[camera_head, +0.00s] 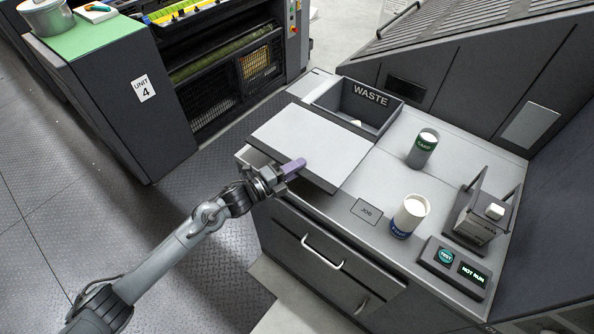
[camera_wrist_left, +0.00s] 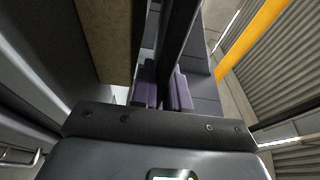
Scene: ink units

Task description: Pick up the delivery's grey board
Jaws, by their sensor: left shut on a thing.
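The grey board (camera_head: 312,138) is a flat, light grey sheet at the left end of the counter, beside the waste bin. It lies roughly level, and its front edge reaches over the counter's front. My left gripper (camera_head: 292,168) has purple fingers and is shut on the board's front edge. In the left wrist view the purple fingers (camera_wrist_left: 164,88) stand on both sides of a dark, thin strip, which looks like the board seen edge-on. I cannot tell whether the board touches what is below it. My right gripper is not in view.
The waste bin (camera_head: 345,101) stands behind the board. A green-labelled can (camera_head: 422,152), a blue-labelled tub (camera_head: 408,218), a dark device (camera_head: 474,226) and a test panel (camera_head: 455,268) reading "NOT RUN" stand to the right. The counter (camera_head: 375,180) between is clear around the JOB plate (camera_head: 366,210).

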